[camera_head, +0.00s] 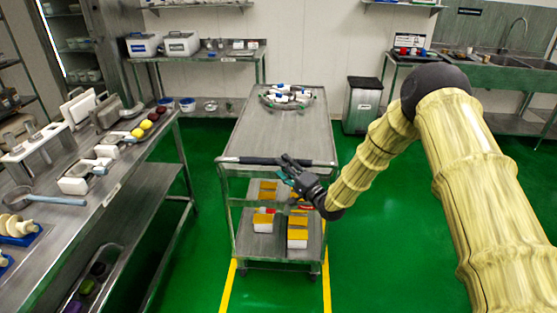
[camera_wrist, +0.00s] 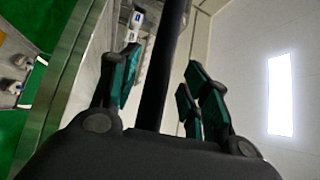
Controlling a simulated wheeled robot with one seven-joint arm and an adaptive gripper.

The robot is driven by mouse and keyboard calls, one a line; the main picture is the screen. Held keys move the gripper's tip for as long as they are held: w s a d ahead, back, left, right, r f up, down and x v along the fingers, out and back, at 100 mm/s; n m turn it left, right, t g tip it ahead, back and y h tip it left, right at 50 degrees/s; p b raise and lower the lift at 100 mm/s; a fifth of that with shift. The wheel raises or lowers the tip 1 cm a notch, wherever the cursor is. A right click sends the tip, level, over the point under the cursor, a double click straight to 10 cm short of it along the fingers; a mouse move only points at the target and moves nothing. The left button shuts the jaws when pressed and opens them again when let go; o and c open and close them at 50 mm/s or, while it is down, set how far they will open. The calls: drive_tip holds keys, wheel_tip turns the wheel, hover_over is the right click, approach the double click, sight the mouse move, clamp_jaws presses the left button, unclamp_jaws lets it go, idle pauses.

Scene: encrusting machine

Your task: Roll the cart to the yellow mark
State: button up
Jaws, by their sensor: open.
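The steel cart (camera_head: 285,128) stands upright on the green floor in the middle of the head view. Its black handle bar (camera_head: 248,160) runs along its near edge. The yellow mark (camera_head: 228,287) shows as two lines on the floor at the cart's near end, one on each side. My gripper (camera_head: 287,168) is at the right part of the handle. In the wrist view the dark handle bar (camera_wrist: 165,65) passes between my open fingers. I cannot tell whether any finger touches it.
A ring of small items (camera_head: 287,97) lies on the cart's top, and yellow-and-white boxes (camera_head: 297,237) stand on its lower shelf. A loaded steel bench (camera_head: 85,215) is close on the left. A bin (camera_head: 361,105) stands behind right. Green floor is free right of the cart.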

drive_tip(key=shift+p+x, duration=0.4)
drive_tip(key=shift+x, duration=1.45)
clamp_jaws()
